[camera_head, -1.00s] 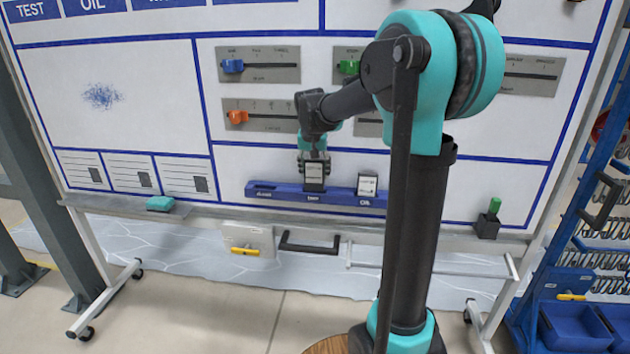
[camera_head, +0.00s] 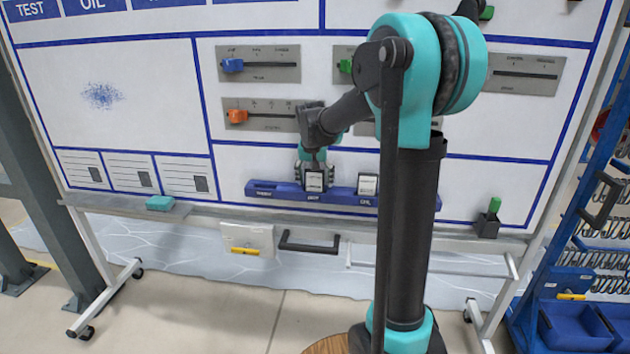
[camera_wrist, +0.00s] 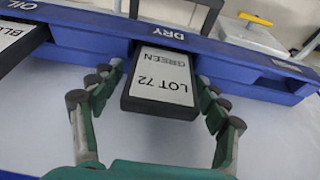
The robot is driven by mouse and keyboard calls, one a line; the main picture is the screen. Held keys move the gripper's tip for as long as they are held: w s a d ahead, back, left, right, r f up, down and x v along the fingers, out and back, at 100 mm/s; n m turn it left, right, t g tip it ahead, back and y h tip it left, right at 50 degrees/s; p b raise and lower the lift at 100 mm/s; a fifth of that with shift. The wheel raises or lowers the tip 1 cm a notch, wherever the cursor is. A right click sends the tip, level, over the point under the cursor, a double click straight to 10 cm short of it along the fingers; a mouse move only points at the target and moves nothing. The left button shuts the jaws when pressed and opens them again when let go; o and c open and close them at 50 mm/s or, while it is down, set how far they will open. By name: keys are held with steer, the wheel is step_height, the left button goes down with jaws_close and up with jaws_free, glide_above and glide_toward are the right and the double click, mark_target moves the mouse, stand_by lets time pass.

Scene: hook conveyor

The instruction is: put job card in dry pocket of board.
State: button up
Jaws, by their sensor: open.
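The job card (camera_wrist: 160,78), a dark-edged block with a white face reading GREEN LOT 72, stands at the pocket marked DRY of the blue rack (camera_wrist: 195,47) on the board. Its lower end meets the rack and appears to be in the pocket; how deep is hidden. It also shows in the head view (camera_head: 314,181). My gripper (camera_wrist: 158,76) is open, with its green fingers on either side of the card and visible gaps to it. In the head view my gripper (camera_head: 314,170) is just above the rack, around the card.
Another card (camera_wrist: 18,40) stands in the OIL pocket beside it. The board (camera_head: 110,120) carries slider panels (camera_head: 258,65), a teal eraser (camera_head: 160,203) on the ledge and a dark handle (camera_head: 308,246) below. A blue hook rack (camera_head: 575,250) stands at the right.

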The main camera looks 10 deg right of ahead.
steer(key=v, duration=1.2)
steer(key=s+d+f+n, duration=0.1)
steer(key=s+d+f, duration=0.1)
steer(key=s+f, duration=1)
steer(key=s+d+f+n+t+y, duration=0.1)
steer(key=s+d+f+n, duration=0.1)
steer(key=s+f, duration=1.1)
steer(key=shift+s+d+n, duration=0.3)
steer(key=shift+s+d, duration=0.2)
steer(key=shift+s, duration=0.6)
